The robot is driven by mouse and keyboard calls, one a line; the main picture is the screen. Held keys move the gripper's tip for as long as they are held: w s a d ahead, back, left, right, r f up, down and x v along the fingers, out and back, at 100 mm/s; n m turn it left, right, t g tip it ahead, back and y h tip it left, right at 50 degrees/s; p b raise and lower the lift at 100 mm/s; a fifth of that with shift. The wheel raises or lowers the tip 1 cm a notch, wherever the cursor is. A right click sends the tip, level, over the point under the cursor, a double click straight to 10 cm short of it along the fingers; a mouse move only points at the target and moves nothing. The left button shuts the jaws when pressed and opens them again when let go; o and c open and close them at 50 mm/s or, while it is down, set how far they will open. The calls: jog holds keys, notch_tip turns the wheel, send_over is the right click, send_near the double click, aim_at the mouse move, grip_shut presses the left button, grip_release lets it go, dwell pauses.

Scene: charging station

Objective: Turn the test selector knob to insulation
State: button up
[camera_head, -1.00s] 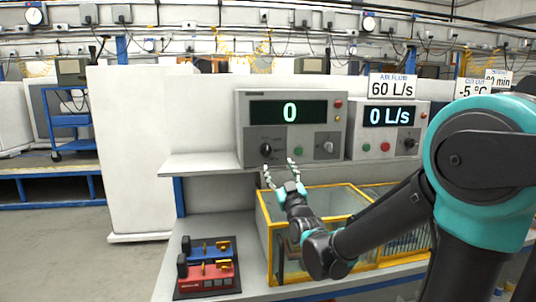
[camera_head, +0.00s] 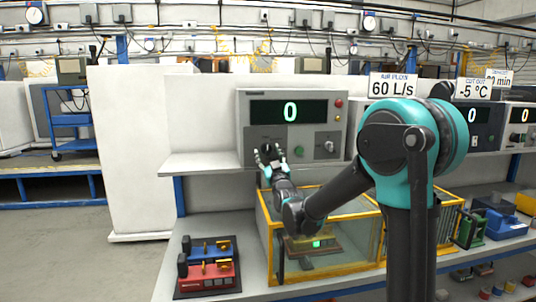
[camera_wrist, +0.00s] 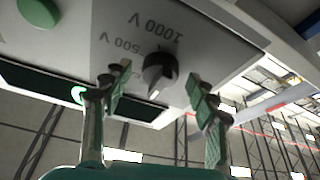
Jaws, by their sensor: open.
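The grey tester panel (camera_head: 318,123) stands on the shelf with a display reading 0. Its black knob (camera_wrist: 158,70) has a white pointer and shows clearly in the wrist view, with "500 V" and "1000 V" printed upside down beside it. In the head view the dark knob (camera_head: 266,148) is partly covered by my fingers. My gripper (camera_head: 269,154) is in front of it and open. In the wrist view my gripper (camera_wrist: 160,88) has one finger on each side of the knob, both apart from it. A lighter knob (camera_head: 328,146) sits at the panel's right. I cannot read an insulation label.
A green button (camera_wrist: 38,12) is near the knob; a red one (camera_head: 338,103) is higher up. Below is a yellow-framed clear case (camera_head: 345,268). A mat holds blue and red devices (camera_head: 208,270) on the bench. The shelf's left end (camera_head: 195,164) is clear.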

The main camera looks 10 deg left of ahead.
jog(key=shift+c, duration=0.3)
jog(key=c, duration=1.1)
jog(key=shift+m, duration=0.3)
jog(key=m+h, duration=0.1)
jog(key=m, duration=0.2)
jog(key=m+t+h, duration=0.1)
jog(key=m+h, duration=0.1)
jog(key=m, duration=0.1)
jog(key=shift+a, duration=0.2)
jog(key=m+h, duration=0.2)
jog(key=m, duration=0.2)
jog(key=m+h, duration=0.2)
jog(key=m, duration=0.1)
jog(key=shift+s+a+r+m, duration=0.1)
jog(key=shift+a+m, duration=0.05)
jog(key=shift+m, duration=0.25)
jog(key=m+g+h, duration=0.1)
jog(key=m, duration=0.1)
jog(key=m+h, duration=0.1)
jog(key=m, duration=0.2)
jog(key=shift+a+r+m+g, duration=0.1)
jog(key=shift+m+g, duration=0.2)
jog(key=shift+g, duration=0.1)
jog(key=m+g, duration=0.1)
jog(key=m, duration=0.1)
jog(key=m+g+h, duration=0.1)
jog(key=m, duration=0.2)
jog(key=shift+r, duration=0.15)
jog(key=shift+m, duration=0.4)
